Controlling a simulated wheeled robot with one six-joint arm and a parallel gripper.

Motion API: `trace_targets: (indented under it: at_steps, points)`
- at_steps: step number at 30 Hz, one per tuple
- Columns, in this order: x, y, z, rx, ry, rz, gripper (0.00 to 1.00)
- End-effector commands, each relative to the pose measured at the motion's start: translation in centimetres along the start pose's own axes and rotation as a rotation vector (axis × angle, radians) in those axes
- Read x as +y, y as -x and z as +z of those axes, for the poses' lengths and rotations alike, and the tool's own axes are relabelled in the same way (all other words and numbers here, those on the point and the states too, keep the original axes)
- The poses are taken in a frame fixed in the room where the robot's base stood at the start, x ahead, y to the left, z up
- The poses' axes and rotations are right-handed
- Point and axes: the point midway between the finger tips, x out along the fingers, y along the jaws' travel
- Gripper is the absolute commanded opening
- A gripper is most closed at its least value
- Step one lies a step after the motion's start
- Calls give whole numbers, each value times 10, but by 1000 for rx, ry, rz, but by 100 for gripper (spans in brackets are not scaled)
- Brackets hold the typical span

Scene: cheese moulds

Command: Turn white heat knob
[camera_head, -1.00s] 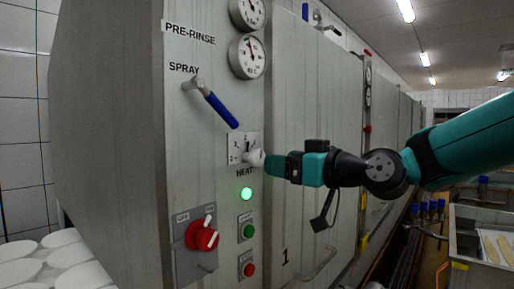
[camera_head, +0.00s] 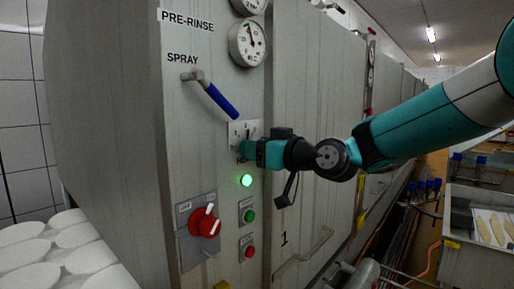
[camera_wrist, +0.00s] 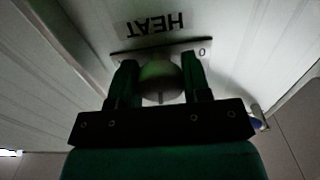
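The white heat knob (camera_wrist: 161,82) shows in the wrist view as a rounded body between my two fingers, in front of its small plate. The word HEAT appears upside down above it. In the head view the scale plate (camera_head: 238,131) shows, but the knob itself is hidden behind my gripper (camera_head: 246,150). In the wrist view my gripper (camera_wrist: 160,80) has one finger on each side of the knob. The gaps look very small, and I cannot tell whether the fingers press on it.
A spray lever with a blue handle (camera_head: 221,101) slants down just above the plate. A lit green lamp (camera_head: 245,180), a green button (camera_head: 249,216), a red button (camera_head: 249,252) and a red rotary switch (camera_head: 207,224) sit below. White moulds (camera_head: 40,275) stand at lower left.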

Motion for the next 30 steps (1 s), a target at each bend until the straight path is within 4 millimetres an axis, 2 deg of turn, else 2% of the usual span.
trace_targets:
  at_steps: [11, 18, 28, 29, 30]
  points:
    - [0, 0, 7, 4, 80, 0, 20]
    - [1, 0, 2, 2, 154, 1, 20]
    - [1, 0, -1, 0, 159, 1, 20]
    - [1, 0, -1, 0, 159, 1, 51]
    - [1, 0, -1, 0, 159, 1, 60]
